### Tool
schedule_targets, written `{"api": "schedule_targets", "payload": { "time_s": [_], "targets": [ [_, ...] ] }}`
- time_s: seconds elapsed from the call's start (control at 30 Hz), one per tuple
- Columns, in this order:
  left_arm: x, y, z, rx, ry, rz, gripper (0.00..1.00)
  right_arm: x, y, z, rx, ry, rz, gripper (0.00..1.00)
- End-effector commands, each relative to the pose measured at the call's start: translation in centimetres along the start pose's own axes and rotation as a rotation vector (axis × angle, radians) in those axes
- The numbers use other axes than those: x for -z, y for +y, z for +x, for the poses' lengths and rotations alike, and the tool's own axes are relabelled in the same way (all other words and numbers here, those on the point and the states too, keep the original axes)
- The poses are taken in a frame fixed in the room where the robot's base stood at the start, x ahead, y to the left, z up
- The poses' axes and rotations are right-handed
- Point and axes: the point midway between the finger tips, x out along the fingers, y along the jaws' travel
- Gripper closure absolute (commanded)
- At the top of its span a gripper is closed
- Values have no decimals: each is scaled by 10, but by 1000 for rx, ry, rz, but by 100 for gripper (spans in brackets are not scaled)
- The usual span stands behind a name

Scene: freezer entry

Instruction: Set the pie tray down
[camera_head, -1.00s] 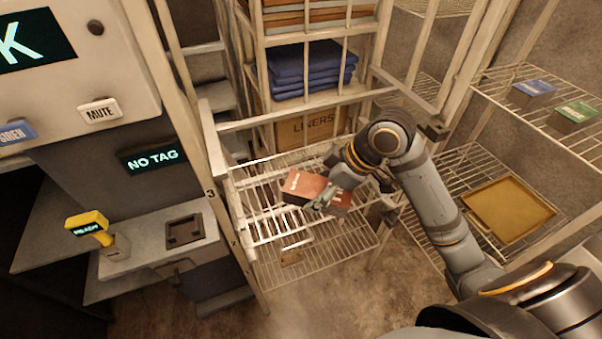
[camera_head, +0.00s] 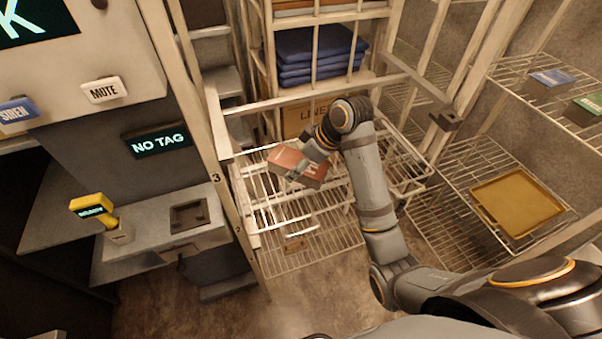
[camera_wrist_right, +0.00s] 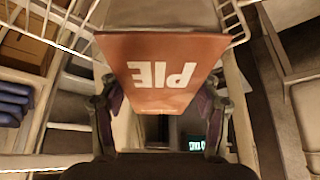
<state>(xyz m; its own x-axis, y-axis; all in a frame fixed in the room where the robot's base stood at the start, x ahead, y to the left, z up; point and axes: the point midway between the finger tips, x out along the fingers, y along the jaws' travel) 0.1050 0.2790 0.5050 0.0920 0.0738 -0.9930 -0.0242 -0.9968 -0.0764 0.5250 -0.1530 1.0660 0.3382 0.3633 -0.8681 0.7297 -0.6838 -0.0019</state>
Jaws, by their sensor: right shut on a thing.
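The pie tray is a reddish-brown box (camera_head: 290,161) with a paler end. In the right wrist view its red face (camera_wrist_right: 160,75) fills the upper middle and reads PIE upside down. My right gripper (camera_head: 301,169) is shut on it, with one finger at each side of the box in the wrist view (camera_wrist_right: 160,115). In the head view the box appears over the wire basket shelf (camera_head: 270,215) of the rack, slightly tilted. I cannot tell whether its underside touches the wires. My left gripper is not in view.
A rack bar (camera_head: 300,97) crosses behind the box. Folded blue cloths (camera_head: 315,55) and a LINERS carton (camera_head: 305,117) sit further back. A yellow tray (camera_head: 515,203) lies on the right wire shelf. A yellow scanner (camera_head: 92,208) stands at the left counter.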

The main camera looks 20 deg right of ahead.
Motion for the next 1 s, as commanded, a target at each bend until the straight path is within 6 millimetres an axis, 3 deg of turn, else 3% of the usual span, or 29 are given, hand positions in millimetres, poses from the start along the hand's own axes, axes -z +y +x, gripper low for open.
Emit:
{"api": "schedule_targets", "payload": {
  "time_s": [0.03, 0.3, 0.53, 0.8, 0.97, 1.0],
  "targets": [
    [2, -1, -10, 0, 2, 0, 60, 5, 11, 2, 1, -4, 2, 96],
    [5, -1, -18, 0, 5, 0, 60, -3, 42, 54, 0, -1, 1, 96],
    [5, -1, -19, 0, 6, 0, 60, -4, 48, 64, -1, 0, -1, 96],
    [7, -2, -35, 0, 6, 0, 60, -19, 50, 92, -1, 1, -1, 96],
    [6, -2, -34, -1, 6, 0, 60, -20, 50, 94, -1, 1, -1, 96],
    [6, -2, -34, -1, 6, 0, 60, -21, 49, 95, 0, -1, -1, 32]
  ]
}}
